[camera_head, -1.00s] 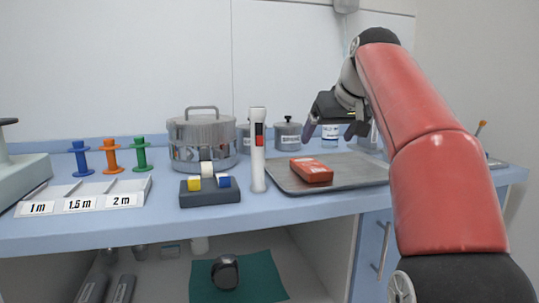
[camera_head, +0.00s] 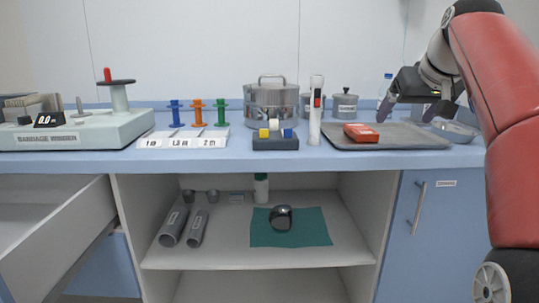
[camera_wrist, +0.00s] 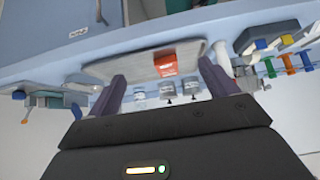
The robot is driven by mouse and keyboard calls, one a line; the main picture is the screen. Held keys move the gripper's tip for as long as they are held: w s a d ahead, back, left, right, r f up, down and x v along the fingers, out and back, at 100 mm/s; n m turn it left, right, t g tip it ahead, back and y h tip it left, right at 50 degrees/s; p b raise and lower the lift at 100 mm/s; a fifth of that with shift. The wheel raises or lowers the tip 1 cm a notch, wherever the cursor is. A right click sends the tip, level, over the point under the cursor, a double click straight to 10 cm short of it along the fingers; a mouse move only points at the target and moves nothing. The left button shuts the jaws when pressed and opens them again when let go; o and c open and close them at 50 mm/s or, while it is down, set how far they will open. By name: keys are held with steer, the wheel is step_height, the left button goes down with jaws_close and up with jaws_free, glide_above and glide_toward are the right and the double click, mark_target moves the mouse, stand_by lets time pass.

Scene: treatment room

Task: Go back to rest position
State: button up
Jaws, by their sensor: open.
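My gripper (camera_head: 418,108) is at the right in the head view, above the metal tray (camera_head: 400,137) on the blue counter. Its two fingers stand wide apart with nothing between them. My red arm reaches in from the right edge. An orange-red box (camera_head: 361,133) lies on the left part of the tray, left of my gripper and apart from it. In the wrist view the open fingers (camera_wrist: 166,92) show in front of the tray (camera_wrist: 135,68), with the red box (camera_wrist: 166,64) beyond them.
A white upright device (camera_head: 316,112), a block holder (camera_head: 275,143), a steel drum (camera_head: 272,104) and colored spools (camera_head: 198,113) stand on the counter (camera_head: 440,158). A bandage winder (camera_head: 75,133) is at the left. An open drawer (camera_head: 60,235) juts out below. The lower shelf holds a green cloth (camera_head: 312,232).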

steer(key=s+a+f+g, duration=0.1)
steer(key=s+a+f, duration=0.7)
steer(key=a+f, duration=0.2)
steer(key=s+a+f+g, duration=0.1)
steer(key=s+a+f, duration=0.1)
steer(key=s+f, duration=1.6)
step_height(320, 180, down, 4)
steer(key=shift+s+a+r+g, duration=0.1)
steer(key=shift+s+a+g, duration=0.05)
steer(key=shift+a+g, duration=0.15)
